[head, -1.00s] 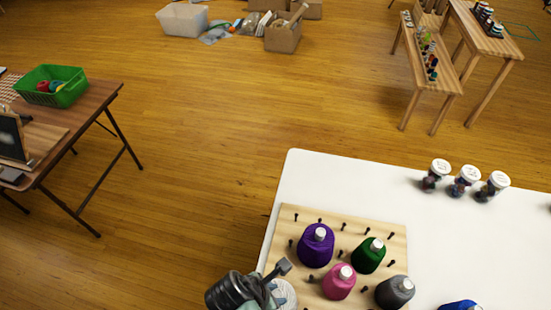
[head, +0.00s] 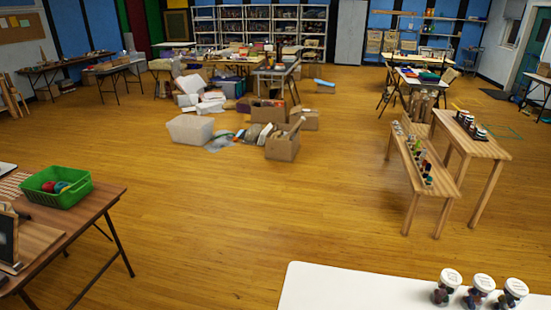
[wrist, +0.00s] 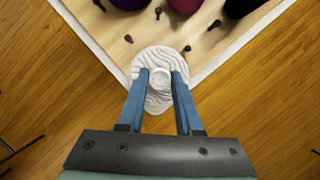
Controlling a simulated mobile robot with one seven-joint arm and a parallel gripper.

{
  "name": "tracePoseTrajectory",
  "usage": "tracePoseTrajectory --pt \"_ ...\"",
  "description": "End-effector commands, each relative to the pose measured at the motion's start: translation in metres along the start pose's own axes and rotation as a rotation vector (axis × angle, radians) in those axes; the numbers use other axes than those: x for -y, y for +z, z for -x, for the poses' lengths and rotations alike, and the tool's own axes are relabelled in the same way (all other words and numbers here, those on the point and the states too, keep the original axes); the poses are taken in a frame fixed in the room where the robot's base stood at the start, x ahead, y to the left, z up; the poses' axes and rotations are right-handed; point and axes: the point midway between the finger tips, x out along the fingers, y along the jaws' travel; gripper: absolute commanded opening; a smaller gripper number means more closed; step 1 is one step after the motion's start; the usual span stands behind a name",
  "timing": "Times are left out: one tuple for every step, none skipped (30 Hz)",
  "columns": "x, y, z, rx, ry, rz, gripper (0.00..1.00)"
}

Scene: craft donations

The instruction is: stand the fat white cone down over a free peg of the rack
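The fat white cone (wrist: 160,110) shows in the wrist view with ridged sides and a small round top. My gripper (wrist: 160,78) has its two blue fingers close against the cone, one on each side of its top, and looks shut on it. The cone lies over the near corner of the pale wooden rack (wrist: 128,40). I cannot tell whether its base touches anything. Dark pegs stand on the rack; several near the cone are bare. Parts of a purple, a dark pink and a dark cone show at the wrist view's top edge. The head view shows neither rack nor gripper.
The white table (head: 350,288) shows at the bottom of the head view, with three white-lidded jars (head: 481,290) at its right. A brown table with a green basket (head: 55,186) stands at left. Open wooden floor (head: 250,235) lies between.

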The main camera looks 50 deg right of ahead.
Motion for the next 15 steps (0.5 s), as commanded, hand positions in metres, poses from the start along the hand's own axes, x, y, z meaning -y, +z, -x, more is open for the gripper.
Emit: tracePoseTrajectory --pt "-0.0005 0.0003 0.0005 0.000 0.001 -0.001 0.43" --pt "-0.0005 0.0003 0.0005 0.000 0.001 -0.001 0.49" --pt "-0.0004 0.0003 0.0004 0.000 0.001 -0.001 0.56" --pt "-0.0004 0.0003 0.0004 0.000 0.001 0.000 0.61" --pt "-0.0003 0.0003 0.0003 0.000 0.001 0.000 0.67" --pt "-0.0002 0.0002 0.0003 0.000 0.000 0.000 0.67" --pt "-0.0002 0.0002 0.0003 0.000 0.000 0.000 0.67" --pt "-0.0001 0.0002 0.0002 0.000 0.000 0.000 0.67" --pt "-0.0001 0.0002 0.0002 0.000 0.000 0.000 0.67" --pt "-0.0001 0.0002 0.0002 0.000 0.000 0.000 0.67" --pt "0.0000 0.0001 0.0001 0.000 0.000 0.000 0.67" --pt "0.0006 -0.0002 -0.0005 -0.001 -0.002 0.001 0.67" --pt "0.0006 -0.0002 -0.0003 -0.001 -0.002 0.001 0.67" --pt "0.0005 -0.0002 0.0002 -0.001 -0.001 0.001 0.67" --pt "0.0002 -0.0002 0.0018 -0.001 -0.001 0.001 0.67"
